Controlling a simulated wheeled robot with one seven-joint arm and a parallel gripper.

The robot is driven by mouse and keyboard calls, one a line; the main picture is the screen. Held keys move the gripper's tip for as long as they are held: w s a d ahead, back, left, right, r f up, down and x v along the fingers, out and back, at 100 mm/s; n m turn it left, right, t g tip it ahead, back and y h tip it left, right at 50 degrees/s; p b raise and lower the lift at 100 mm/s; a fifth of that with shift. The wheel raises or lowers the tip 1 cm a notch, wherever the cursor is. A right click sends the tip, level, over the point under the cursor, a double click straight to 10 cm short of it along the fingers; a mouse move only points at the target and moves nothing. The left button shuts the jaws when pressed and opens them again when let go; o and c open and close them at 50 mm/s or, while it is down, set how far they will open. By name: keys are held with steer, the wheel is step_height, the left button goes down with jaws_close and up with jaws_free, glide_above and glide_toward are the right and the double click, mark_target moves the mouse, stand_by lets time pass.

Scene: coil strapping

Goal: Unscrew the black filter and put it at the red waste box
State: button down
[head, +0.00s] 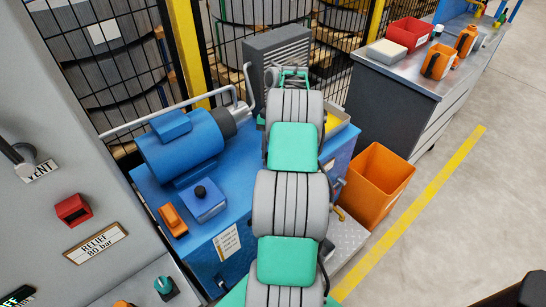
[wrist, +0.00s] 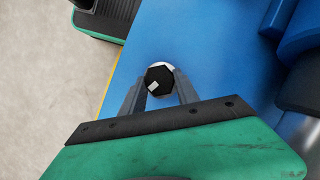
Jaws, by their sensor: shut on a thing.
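The black filter (wrist: 158,82) shows end-on in the wrist view as a dark many-sided cap with a small white patch. A pale ring shows behind its upper edge. My gripper (wrist: 159,90) has one finger on each side of the filter and is shut on it, above the blue surface. I cannot tell whether the filter is still threaded in. In the head view my arm hides the filter and the fingers. A red open box (head: 408,33) stands on the grey workbench at the upper right.
An orange bin (head: 376,184) stands on the floor right of the blue power unit (head: 228,214). A blue motor (head: 180,145) lies on the unit. The workbench (head: 400,85) also holds a pale block and orange tools. Mesh fencing runs behind.

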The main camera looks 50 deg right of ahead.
steer(key=shift+f+n+g+b, duration=0.4)
steer(key=shift+n+b, duration=0.7)
steer(key=shift+b, duration=0.75)
steer(key=shift+r+n+b, duration=0.2)
steer(key=shift+n+b, duration=0.2)
steer(key=shift+w+a+f+n+h+b, duration=0.1)
steer(key=shift+f+n+h+b, duration=0.2)
steer(key=shift+b, duration=0.6)
steer(key=n+h+b, duration=0.1)
steer(key=n+b, duration=0.2)
steer(key=b, duration=0.2)
steer(key=n+g+h+b, duration=0.1)
steer(key=n+b, duration=0.2)
steer(key=b, duration=0.1)
steer(key=shift+a+b, duration=0.15)
steer(key=shift+b, duration=0.25)
steer(key=shift+r+n+g+h+b, duration=0.15)
steer(key=shift+n+g+h+b, duration=0.15)
steer(key=shift+n+b, duration=0.3)
steer(key=shift+r, duration=0.15)
